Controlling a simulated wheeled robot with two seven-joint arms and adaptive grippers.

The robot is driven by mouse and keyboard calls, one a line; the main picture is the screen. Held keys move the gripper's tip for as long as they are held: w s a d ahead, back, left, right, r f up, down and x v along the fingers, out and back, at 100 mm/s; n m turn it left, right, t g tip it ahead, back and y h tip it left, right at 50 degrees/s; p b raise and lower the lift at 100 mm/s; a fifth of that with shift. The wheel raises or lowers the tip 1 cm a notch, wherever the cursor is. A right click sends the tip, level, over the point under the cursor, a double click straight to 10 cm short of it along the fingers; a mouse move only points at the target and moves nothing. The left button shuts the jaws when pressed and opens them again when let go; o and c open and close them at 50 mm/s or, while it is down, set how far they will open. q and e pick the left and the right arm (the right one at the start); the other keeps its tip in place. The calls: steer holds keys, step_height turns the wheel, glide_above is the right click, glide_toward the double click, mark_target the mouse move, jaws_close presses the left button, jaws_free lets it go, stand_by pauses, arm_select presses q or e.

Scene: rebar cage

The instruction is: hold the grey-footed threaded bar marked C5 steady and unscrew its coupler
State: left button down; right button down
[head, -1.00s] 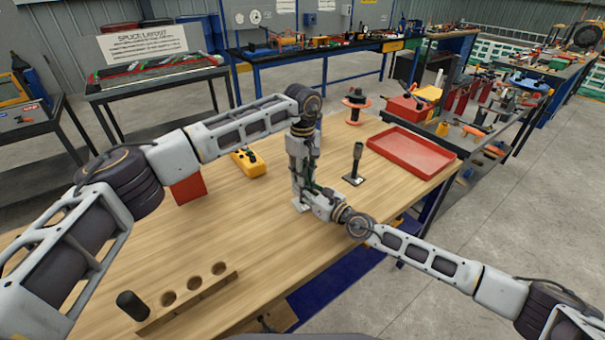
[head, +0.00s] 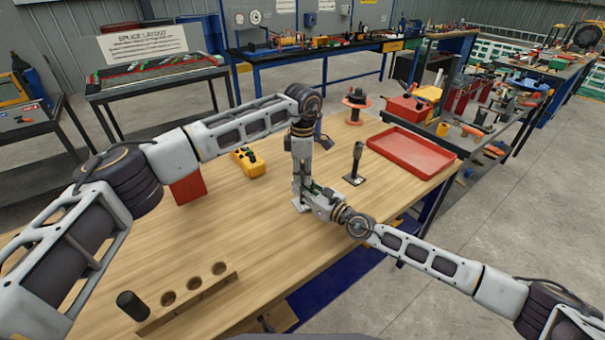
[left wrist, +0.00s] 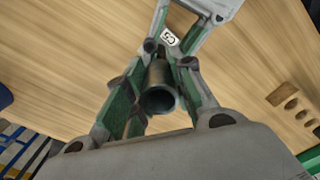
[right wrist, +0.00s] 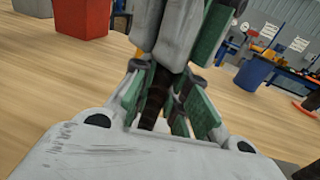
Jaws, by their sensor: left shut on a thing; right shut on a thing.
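My left gripper (head: 304,182) points straight down over the bar marked C5. In the left wrist view it is shut on the dark tubular coupler (left wrist: 160,88), seen from its open top end. A white C5 label (left wrist: 169,38) lies on the foot just beyond. My right gripper (head: 318,200) comes in low from the right and is shut on the dark ribbed threaded bar (right wrist: 154,106), below my left gripper. In the head view my arms hide most of the bar; a corner of its grey foot (head: 300,208) shows on the bench.
Another upright bar (head: 357,158) on a black foot stands to the right, near a red tray (head: 412,153). A wooden rack (head: 196,297) with several holes holds one black cylinder (head: 131,305). A yellow device (head: 247,160) and red box (head: 187,188) stand left.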

arm_select(q)
steer(key=n, duration=0.7)
steer(key=shift+n, duration=0.4)
steer(key=n, duration=2.1)
steer(key=shift+r, duration=1.3)
stand_by(1.0)
steer(key=shift+r, duration=1.9)
